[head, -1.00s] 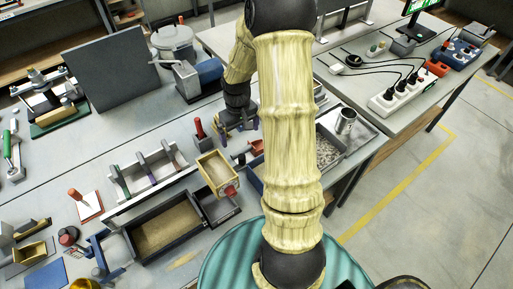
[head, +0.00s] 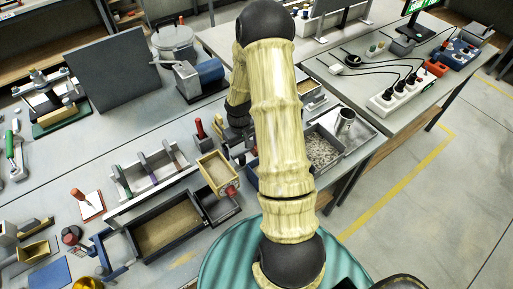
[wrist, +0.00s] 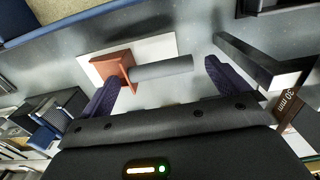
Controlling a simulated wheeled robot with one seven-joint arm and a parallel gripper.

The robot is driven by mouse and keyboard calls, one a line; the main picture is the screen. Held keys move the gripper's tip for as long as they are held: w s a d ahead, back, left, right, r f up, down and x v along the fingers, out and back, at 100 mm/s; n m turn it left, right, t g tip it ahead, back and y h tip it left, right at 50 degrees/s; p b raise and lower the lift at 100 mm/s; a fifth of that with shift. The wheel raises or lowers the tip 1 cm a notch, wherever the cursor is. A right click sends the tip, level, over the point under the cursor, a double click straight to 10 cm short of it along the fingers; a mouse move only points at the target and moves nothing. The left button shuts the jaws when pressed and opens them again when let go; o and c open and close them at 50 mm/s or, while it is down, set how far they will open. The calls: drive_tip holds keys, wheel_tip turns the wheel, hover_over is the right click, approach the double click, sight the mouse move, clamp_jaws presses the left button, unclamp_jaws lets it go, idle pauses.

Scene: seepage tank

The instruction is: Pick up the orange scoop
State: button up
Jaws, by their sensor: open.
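The orange scoop (wrist: 114,66) shows in the wrist view as an orange-brown block-like head with a grey round handle (wrist: 162,71) pointing right. It lies over a white plate (wrist: 152,48) on the grey bench. My gripper (wrist: 163,69) is open, with one dark purple finger on the left by the scoop's head and the other to the right of the handle's end. The handle lies in the gap; whether a finger touches the scoop I cannot tell. In the head view my arm hides most of the gripper and the scoop.
A dark bracket-like bar (wrist: 255,60) and a block marked 30 mm (wrist: 289,106) stand close to the right finger. In the head view, a yellow sand box (head: 205,162) and a dark sand tray (head: 133,248) lie left, and a gravel tray (head: 341,153) lies right.

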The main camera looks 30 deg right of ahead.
sight(242, 150)
drive_tip(key=shift+d+f+p, duration=0.1)
drive_tip(key=shift+f+p, duration=0.25)
drive_tip(key=shift+f, duration=1.4)
drive_tip(key=c, duration=1.2)
drive_tip(key=shift+r, duration=0.1)
wheel_tip(242, 150, up, 10)
drive_tip(key=shift+f+b, duration=0.1)
drive_tip(key=shift+b, duration=0.7)
